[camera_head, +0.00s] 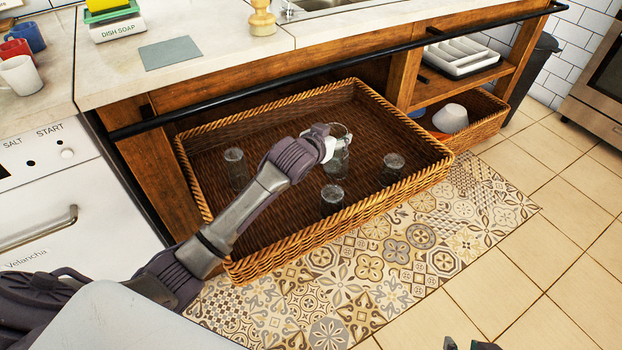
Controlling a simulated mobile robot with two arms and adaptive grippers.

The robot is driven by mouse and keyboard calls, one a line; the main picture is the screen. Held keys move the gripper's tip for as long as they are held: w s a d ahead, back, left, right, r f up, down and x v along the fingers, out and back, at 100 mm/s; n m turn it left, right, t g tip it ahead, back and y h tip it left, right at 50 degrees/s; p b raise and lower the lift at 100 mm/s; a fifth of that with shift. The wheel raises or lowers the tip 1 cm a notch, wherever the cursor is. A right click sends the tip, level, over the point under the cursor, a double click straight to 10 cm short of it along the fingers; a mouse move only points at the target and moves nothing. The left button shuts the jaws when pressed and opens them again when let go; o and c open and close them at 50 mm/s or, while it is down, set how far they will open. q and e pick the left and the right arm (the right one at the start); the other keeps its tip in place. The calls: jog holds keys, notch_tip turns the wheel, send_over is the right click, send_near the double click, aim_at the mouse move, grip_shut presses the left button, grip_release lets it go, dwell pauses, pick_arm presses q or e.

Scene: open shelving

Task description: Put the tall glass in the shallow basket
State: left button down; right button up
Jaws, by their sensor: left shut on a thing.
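The shallow basket (290,239) is a wide brown wicker tray, pulled out from under the counter. My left gripper (328,146) reaches over it and is shut on a tall clear glass (341,160). The glass is roughly upright, inside the basket's outline. I cannot tell whether its base touches the basket floor. Other glasses stand in the basket: one at the left (236,166), one near the front (332,198) and one at the right (392,168). Only dark tips of my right gripper (468,344) show at the bottom edge; its jaw state is unclear.
The counter (200,75) with a black rail (330,66) overhangs the basket's back. A smaller basket (484,126) with a white bowl (450,118) stands to the right. The dishwasher (60,190) is at the left. Patterned mat (330,290) and tiled floor (530,260) lie clear in front.

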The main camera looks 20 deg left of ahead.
aim_at(328, 169)
pick_arm(q)
jog(key=shift+w+f, duration=0.2)
jog(key=shift+f, duration=0.25)
notch_tip(328, 169, down, 6)
jog(key=shift+r+b, duration=0.2)
jog(key=shift+b, duration=0.9)
notch_tip(328, 169, down, 4)
jog(key=shift+r+b, duration=0.1)
jog(key=shift+b, duration=0.7)
pick_arm(e)
jog(key=w+a+r+t+y, duration=0.1)
jog(key=w+a+r+t, duration=0.1)
jog(key=w+r+t, duration=0.2)
jog(key=w+a+r+t+y, duration=0.1)
jog(key=w+a+r+t, duration=0.1)
jog(key=w+r+t, duration=0.3)
notch_tip(328, 169, up, 5)
jog(key=shift+w+a+f+n+t+y, duration=0.2)
jog(key=shift+a+n+t+y, duration=0.15)
jog(key=shift+t, duration=0.35)
jog(key=shift+d, duration=0.1)
pick_arm(q)
jog(key=shift+c, duration=1.8)
grip_release()
jog(key=shift+s+f, duration=0.1)
jog(key=shift+f, duration=0.1)
